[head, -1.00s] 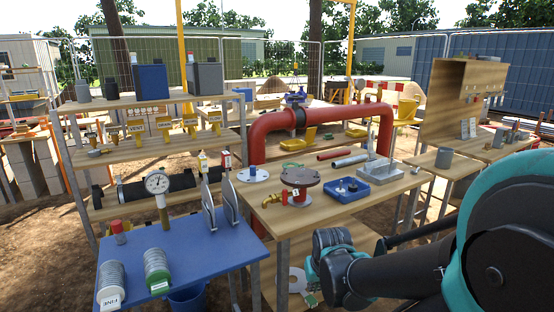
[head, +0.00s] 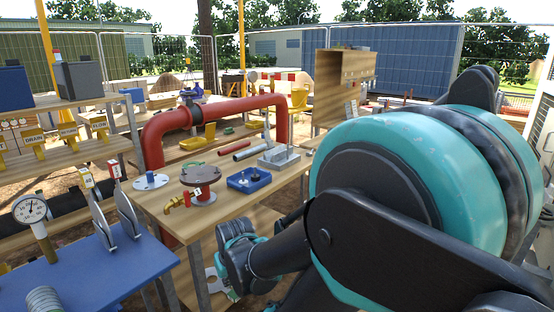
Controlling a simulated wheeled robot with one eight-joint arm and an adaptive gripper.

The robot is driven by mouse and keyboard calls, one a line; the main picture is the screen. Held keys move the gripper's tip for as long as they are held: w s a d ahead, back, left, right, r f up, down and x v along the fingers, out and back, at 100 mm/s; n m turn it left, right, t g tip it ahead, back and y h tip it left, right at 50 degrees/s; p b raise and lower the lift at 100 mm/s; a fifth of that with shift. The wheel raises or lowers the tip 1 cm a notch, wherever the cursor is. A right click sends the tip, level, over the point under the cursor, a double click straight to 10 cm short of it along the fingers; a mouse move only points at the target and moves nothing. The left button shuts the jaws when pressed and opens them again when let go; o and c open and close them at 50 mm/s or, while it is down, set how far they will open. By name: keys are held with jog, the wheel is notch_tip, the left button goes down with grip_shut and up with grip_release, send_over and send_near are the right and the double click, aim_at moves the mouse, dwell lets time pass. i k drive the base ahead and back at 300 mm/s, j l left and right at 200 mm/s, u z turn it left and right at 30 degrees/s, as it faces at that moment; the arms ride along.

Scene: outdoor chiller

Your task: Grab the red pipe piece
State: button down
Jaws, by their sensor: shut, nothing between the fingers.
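The short red pipe piece (head: 234,147) lies on the wooden table (head: 150,198), toward its back edge. A grey pipe piece (head: 249,153) lies beside it, on the near side. A large red bent pipe (head: 230,105) arches behind both. My arm fills the right of the head view, with a dark and teal joint low in front of the table. I cannot make out my gripper's fingers in this view. The red piece lies free on the table, with nothing holding it.
A flanged red fitting with a brass tap (head: 200,180), a blue tray (head: 248,180) and a grey metal block (head: 279,157) stand on the same table. A blue table (head: 90,275) with a gauge (head: 30,210) stands at left. Metal fencing runs behind.

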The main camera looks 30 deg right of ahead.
aim_at(232, 148)
jog(key=i+l, duration=0.1)
jog(key=l, duration=0.3)
jog(key=i+l+u, duration=0.1)
jog(key=l, duration=0.35)
jog(key=i+l, duration=0.1)
jog(key=l, duration=0.3)
